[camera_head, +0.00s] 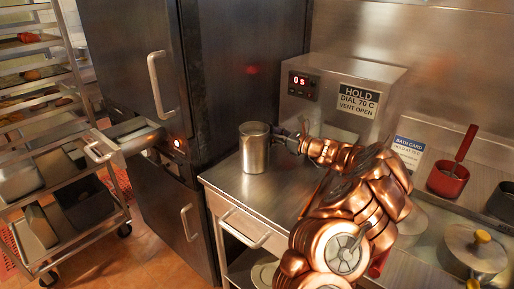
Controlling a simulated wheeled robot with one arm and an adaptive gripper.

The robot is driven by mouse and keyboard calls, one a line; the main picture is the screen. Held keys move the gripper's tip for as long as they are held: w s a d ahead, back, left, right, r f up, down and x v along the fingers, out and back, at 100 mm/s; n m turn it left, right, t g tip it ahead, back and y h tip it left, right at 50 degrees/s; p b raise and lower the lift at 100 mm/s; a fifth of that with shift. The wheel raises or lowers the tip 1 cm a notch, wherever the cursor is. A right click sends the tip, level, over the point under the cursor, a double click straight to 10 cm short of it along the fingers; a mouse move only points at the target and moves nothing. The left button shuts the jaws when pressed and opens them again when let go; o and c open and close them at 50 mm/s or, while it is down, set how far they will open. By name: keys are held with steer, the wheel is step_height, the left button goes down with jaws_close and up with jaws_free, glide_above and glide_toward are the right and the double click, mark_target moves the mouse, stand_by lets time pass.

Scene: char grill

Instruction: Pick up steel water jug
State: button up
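My copper-coloured arm reaches in from the lower right. My gripper (283,136) is at the jug's upper right side, very close to it or touching it. The jug's right side and any handle there are partly hidden by the gripper. The fingers are too small and dark to tell whether they are open or shut on the jug.
Behind the jug stands a steel holding unit (330,84) with a red display. Left are a tall steel cabinet (135,60) and a tray rack (48,190). Right are a red pot (447,180) and a lidded pan (476,247). The counter's front edge is close to the jug.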

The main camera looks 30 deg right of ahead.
steer(key=shift+w+a, duration=0.2)
steer(key=shift+w, duration=0.25)
steer(key=shift+c, duration=0.4)
jaws_close()
steer(key=shift+r, duration=0.1)
